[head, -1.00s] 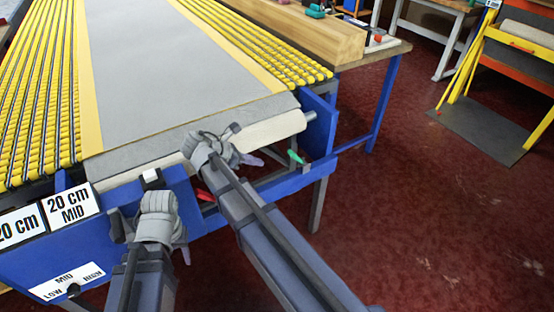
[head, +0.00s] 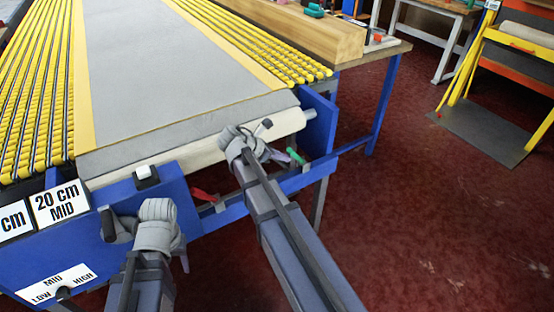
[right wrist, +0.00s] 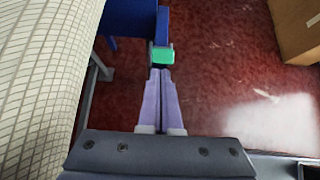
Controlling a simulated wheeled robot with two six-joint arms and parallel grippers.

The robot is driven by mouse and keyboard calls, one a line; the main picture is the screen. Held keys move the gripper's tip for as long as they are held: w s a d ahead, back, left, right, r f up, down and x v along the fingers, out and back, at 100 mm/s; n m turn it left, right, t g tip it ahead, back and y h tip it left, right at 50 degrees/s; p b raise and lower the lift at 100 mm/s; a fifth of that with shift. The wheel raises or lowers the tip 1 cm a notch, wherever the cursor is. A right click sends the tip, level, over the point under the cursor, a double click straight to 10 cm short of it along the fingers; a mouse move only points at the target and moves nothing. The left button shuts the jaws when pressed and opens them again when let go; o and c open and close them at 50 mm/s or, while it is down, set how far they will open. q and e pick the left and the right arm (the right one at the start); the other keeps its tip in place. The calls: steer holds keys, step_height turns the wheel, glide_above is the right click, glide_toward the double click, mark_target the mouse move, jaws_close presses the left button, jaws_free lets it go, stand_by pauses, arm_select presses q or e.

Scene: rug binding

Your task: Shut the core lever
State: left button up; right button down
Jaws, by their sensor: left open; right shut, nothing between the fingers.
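A lever with a green handle (head: 297,156) sits at the right end of the blue machine frame, below the end of the pale roll (head: 215,140). I take it for the core lever. My right gripper (head: 284,157) is shut and empty, with its purple fingers close to the green handle. In the right wrist view the shut fingers (right wrist: 161,98) point at the green handle (right wrist: 162,57), just beyond their tips; I cannot tell whether they touch. My left gripper (head: 158,232) is open in front of the blue front panel; its fingertips are mostly hidden.
A red handle (head: 204,195) lies under the roll, between my arms. A black switch with a white top (head: 147,176) is on the front panel. Grey rug (head: 160,60) covers the bed between yellow rollers. Dark red floor (head: 420,220) is clear at right.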

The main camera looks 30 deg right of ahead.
steer(key=shift+d, duration=0.1)
stand_by(0.3)
steer(key=d+r+y+p, duration=0.2)
steer(key=p, duration=0.2)
steer(key=d+r+y+p, duration=0.2)
steer(key=y+p, duration=0.1)
steer(key=p, duration=0.2)
steer(key=shift+w+d, duration=0.2)
steer(key=shift+d, duration=0.05)
steer(key=d+y+p, duration=0.1)
steer(key=d+y, duration=0.4)
steer(key=d, duration=0.3)
steer(key=shift+w+d+f+g+p, duration=0.25)
steer(key=shift+w+f+g+p, duration=0.05)
steer(key=shift+f+p, duration=0.05)
